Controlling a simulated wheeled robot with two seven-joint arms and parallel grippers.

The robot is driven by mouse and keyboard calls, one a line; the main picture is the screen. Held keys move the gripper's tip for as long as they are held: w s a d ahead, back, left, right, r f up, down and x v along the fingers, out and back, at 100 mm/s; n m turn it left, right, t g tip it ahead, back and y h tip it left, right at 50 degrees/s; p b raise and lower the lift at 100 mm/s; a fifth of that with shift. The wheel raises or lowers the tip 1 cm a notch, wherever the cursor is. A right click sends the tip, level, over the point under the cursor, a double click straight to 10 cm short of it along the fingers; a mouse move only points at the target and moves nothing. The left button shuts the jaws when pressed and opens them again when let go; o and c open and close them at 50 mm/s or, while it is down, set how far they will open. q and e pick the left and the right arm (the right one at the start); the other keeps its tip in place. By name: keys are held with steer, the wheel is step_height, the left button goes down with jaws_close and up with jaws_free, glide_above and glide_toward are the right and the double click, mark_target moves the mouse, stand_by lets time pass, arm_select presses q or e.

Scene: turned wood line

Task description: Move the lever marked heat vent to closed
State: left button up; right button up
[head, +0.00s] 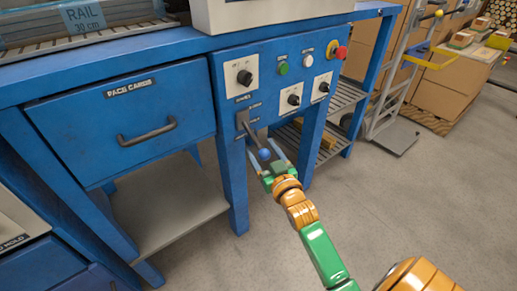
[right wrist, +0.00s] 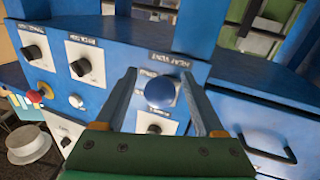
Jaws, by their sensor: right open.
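The heat vent lever is on the blue control panel. In the head view its dark shaft slants down and outward from a pale plate (head: 242,119) to a blue ball knob (head: 264,154). My right gripper (head: 267,156) is open, with its fingers on either side of the knob. In the right wrist view the blue knob (right wrist: 160,91) sits between the two fingers of my right gripper (right wrist: 160,82), with gaps showing on both sides. The "heat vent" label (right wrist: 168,60) appears upside down behind it. The small position markings are too blurred to read. My left gripper is out of view.
Several rotary knobs (head: 244,77), a green button (head: 283,69) and a red stop button (head: 341,52) are on the same panel. A drawer (head: 122,116) with a protruding handle is to the left. Open floor (head: 410,215) lies to the right.

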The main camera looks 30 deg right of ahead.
steer(key=shift+w+d, duration=0.15)
steer(key=shift+w, duration=0.8)
jaws_close()
stand_by(0.7)
